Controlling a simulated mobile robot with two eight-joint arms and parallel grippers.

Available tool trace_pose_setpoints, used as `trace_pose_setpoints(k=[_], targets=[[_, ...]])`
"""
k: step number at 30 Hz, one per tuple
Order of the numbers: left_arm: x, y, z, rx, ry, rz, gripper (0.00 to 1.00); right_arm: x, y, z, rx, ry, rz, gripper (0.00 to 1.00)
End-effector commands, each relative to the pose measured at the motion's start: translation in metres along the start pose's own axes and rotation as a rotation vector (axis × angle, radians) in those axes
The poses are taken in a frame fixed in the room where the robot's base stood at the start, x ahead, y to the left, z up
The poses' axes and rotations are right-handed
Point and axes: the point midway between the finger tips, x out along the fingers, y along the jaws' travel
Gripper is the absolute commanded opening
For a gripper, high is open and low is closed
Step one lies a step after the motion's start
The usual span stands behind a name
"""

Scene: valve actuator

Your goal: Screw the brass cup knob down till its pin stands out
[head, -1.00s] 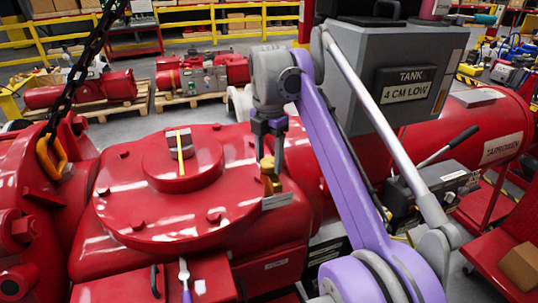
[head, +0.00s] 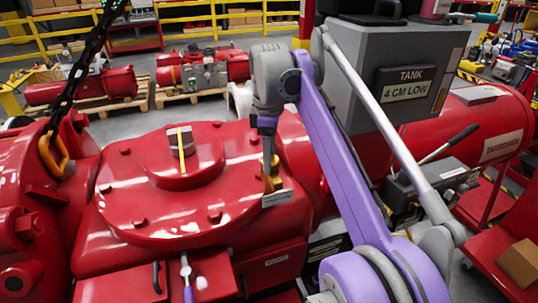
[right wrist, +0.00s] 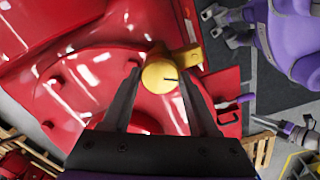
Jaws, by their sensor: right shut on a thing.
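The brass cup knob (right wrist: 160,77) sits at the edge of the red housing, beside a brass bracket (right wrist: 188,57). In the right wrist view its round top shows a small dark mark near the middle; I cannot tell whether this is the pin. My right gripper (right wrist: 160,72) points down with one finger on each side of the knob and is shut on it. In the head view my right gripper (head: 268,165) hides most of the knob. A grey and purple gripper, seemingly my left (right wrist: 285,127), shows at the right of the wrist view; its jaws are unclear.
The red housing (head: 140,215) has a raised round cover with bolts. A purple-handled tool (head: 186,272) is at a red ledge beside a black handle (head: 155,278). A chain with a yellow hook (head: 52,155) hangs at left.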

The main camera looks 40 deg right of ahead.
Motion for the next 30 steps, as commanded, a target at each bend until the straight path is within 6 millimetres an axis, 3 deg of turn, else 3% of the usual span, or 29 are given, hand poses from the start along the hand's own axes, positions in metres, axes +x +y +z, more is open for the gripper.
trace_pose_setpoints(k=[30], targets=[[-0.0002, 0.0000, -0.0004, 0.000, 0.001, 0.000, 0.50, -0.0011, 0.0013, 0.0012, 0.967, 0.000, 0.002, 0.04]])
